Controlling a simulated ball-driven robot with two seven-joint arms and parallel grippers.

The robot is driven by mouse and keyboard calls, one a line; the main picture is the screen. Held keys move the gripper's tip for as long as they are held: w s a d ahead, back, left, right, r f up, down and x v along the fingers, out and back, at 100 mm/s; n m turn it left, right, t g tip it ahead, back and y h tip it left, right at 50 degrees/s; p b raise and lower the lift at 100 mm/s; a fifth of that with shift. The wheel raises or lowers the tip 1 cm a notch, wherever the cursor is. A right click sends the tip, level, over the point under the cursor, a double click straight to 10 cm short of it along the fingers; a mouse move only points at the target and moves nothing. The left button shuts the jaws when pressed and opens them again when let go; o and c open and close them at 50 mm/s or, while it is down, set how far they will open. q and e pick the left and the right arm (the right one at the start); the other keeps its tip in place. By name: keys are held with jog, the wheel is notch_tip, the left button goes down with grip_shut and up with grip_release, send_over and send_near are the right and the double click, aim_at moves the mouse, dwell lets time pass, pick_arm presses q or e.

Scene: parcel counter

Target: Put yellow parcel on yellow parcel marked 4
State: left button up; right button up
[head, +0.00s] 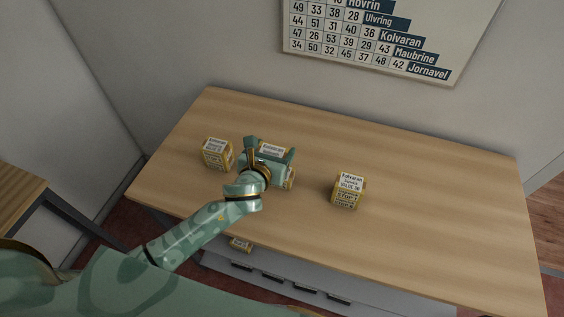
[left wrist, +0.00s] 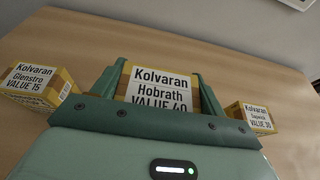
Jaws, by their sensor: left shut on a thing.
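My left gripper (head: 268,158) is shut on a yellow parcel (head: 273,150) with a white top label. In the left wrist view that parcel (left wrist: 158,88) sits between the fingers and reads Kolvaran, Hobrath, VALUE 40. I cannot tell whether it touches the table. A second yellow parcel (head: 217,153) stands to its left; its label reads Kolvaran, Glenstro, VALUE 15 in the left wrist view (left wrist: 38,84). A third (head: 348,190) stands to the right, marked VALUE 30 (left wrist: 252,116). I see no legible mark 4. My right gripper is not in view.
The wooden table (head: 440,200) is clear on its right side and along the back. Another small yellow parcel (head: 241,244) shows below the front edge, near a grey drawer unit (head: 300,281). A chart (head: 390,35) with numbers and names hangs on the wall.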

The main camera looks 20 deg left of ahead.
aim_at(281, 153)
pick_arm(q)
jog(key=w+f, duration=0.1)
jog(key=w+d+f+b, duration=0.1)
jog(key=f, duration=0.1)
jog(key=shift+f, duration=0.25)
jog(key=shift+w+f+b, duration=0.3)
jog(key=shift+w+f, duration=0.05)
jog(key=shift+w, duration=0.1)
notch_tip(281, 153, down, 4)
jog(key=shift+w+d+r+b, duration=0.1)
jog(key=shift+d+r+b, duration=0.1)
jog(key=shift+b, duration=0.75)
jog(key=shift+r, duration=0.15)
jog(key=shift+a, duration=0.1)
jog(key=o, duration=1)
jog(key=shift+o, duration=0.2)
